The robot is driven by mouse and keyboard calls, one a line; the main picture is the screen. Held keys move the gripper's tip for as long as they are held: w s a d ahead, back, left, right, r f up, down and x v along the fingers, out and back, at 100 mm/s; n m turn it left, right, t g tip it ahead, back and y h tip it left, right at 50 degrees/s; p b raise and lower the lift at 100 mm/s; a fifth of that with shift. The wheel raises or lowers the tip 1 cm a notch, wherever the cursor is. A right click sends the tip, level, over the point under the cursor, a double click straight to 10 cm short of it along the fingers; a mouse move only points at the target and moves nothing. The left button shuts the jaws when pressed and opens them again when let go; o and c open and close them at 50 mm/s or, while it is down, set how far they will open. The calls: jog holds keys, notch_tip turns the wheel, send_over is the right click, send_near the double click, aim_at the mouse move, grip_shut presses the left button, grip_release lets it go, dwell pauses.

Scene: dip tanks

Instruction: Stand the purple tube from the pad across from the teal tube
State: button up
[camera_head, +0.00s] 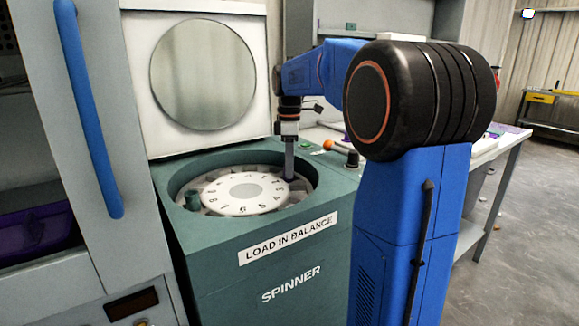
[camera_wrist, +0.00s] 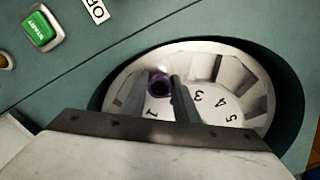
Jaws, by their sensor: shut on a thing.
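My gripper (camera_head: 289,176) reaches down into the right rear part of the open spinner's rotor (camera_head: 224,192). In the wrist view its two fingers are closed around the purple tube (camera_wrist: 158,84), whose dark open mouth shows between the fingertips. The tube is over the ring of slots, near the numbers 1 and 3; I cannot tell whether it is seated in a slot. The teal tube (camera_head: 193,196) stands in the rotor at the left, roughly across the hub from my gripper. The pad is not clearly visible.
The spinner's lid (camera_head: 200,30) with a round window stands open behind the rotor. The teal housing rim surrounds the rotor closely. A green start button (camera_wrist: 40,29) is on the deck. A cabinet with a blue handle (camera_head: 88,105) stands at left, and a bench (camera_head: 505,145) at right.

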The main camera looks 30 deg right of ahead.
jog(key=shift+f, duration=0.1)
jog(key=o, duration=1.1)
notch_tip(320, 180, up, 12)
jog(key=shift+r, duration=0.15)
dwell(0.4)
